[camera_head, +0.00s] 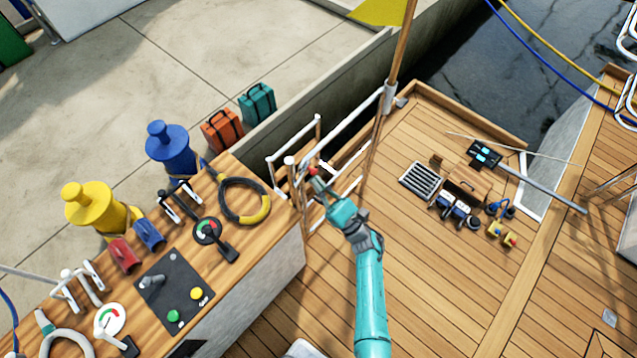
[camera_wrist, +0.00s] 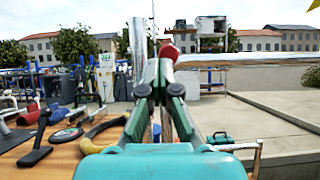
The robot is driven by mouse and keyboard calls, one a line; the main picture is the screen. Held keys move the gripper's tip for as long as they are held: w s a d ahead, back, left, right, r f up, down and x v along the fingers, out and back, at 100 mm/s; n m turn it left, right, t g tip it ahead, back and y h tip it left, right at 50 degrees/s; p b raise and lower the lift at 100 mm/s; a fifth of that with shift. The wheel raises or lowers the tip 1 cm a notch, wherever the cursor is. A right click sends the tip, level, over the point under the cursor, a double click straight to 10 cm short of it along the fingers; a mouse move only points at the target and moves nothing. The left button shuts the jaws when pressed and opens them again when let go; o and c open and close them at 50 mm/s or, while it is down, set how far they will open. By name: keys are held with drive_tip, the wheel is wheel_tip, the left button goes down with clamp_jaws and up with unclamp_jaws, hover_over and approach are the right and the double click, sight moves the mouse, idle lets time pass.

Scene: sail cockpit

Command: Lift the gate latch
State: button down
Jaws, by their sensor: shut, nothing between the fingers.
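The white rail gate (camera_head: 297,150) stands at the deck's edge beside the wooden counter. A small red knob (camera_head: 312,170), apparently the latch handle, sits at its near post. My gripper (camera_head: 317,184) reaches up to it from below right, fingertips right at the knob. In the wrist view, the red knob (camera_wrist: 168,50) shows just past the tips of my gripper (camera_wrist: 158,70), slightly right of centre. The fingers are together with nothing held. I cannot tell whether they touch the knob. A pale horizontal rail (camera_wrist: 250,58) runs right from it, and a grey post (camera_wrist: 137,45) rises left.
A wooden pole (camera_head: 399,50) rises behind the gate. Tools and a grate (camera_head: 421,181) lie on the deck at right. Open water is beyond.

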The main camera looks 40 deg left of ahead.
drive_tip(key=shift+s+r+n+g, duration=0.15)
drive_tip(key=shift+n+g, duration=0.6)
drive_tip(key=shift+n, duration=0.2)
drive_tip(key=shift+s+r+n+g, duration=0.1)
drive_tip(key=shift+r+n+g, duration=0.05)
drive_tip(key=shift+n+g, duration=0.65)
drive_tip(key=shift+s+r+n+g, duration=0.15)
drive_tip(key=shift+n+g, duration=0.5)
drive_tip(key=shift+n, duration=0.4)
idle(0.6)
